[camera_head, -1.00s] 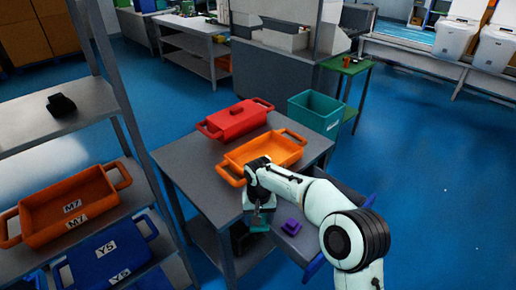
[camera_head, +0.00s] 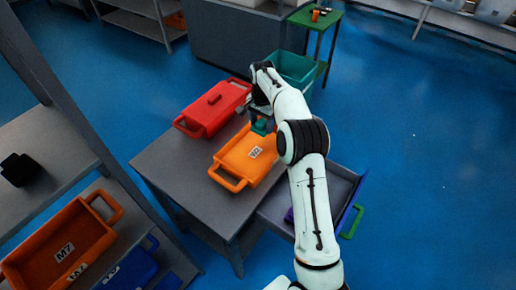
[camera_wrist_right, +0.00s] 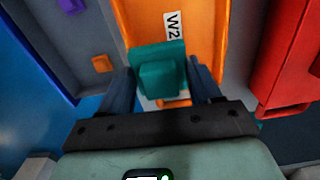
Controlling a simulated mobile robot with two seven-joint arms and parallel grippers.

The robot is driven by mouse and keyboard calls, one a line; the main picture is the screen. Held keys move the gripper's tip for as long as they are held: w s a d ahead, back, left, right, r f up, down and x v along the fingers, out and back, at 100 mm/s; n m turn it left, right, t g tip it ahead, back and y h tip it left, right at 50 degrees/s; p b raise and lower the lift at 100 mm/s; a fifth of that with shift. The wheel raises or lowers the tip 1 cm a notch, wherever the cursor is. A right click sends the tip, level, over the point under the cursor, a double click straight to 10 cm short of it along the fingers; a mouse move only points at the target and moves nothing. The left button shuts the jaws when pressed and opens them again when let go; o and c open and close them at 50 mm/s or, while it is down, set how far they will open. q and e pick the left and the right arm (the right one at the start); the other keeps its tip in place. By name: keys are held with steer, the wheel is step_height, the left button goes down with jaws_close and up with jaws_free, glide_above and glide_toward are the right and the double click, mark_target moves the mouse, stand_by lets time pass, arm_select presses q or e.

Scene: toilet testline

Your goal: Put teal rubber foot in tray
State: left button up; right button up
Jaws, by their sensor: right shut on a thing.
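The teal rubber foot (camera_head: 260,126) is a small block with a wider plate. It shows clearly in the right wrist view (camera_wrist_right: 158,70). My right gripper (camera_head: 264,115) is shut on it, with a finger on each side, and holds it over the far end of the orange tray marked W2 (camera_head: 236,166). The tray is on the grey table and also fills the upper middle of the right wrist view (camera_wrist_right: 200,22). The foot's exact height above the tray floor is hard to tell. My left gripper is not in view.
A red lidded container (camera_head: 208,112) stands beside the tray. An open drawer (camera_head: 335,185) at the right holds a purple piece (camera_head: 289,215) and a small orange piece (camera_wrist_right: 102,63). A teal bin (camera_head: 295,68) stands behind; a shelf with an orange bin (camera_head: 62,240) is at left.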

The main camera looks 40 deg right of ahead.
mark_target(261, 129)
step_height(261, 129, down, 10)
steer(key=shift+s+f+b, duration=0.1)
steer(key=shift+f+b, duration=0.1)
steer(key=shift+b, duration=0.3)
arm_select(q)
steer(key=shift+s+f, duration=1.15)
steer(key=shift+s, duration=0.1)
arm_select(e)
steer(key=shift+f, duration=2.45)
steer(key=shift+f, duration=0.15)
steer(key=o, duration=1.1)
step_height(261, 129, up, 12)
steer(key=shift+r+p, duration=0.15)
steer(key=shift+p, duration=0.3)
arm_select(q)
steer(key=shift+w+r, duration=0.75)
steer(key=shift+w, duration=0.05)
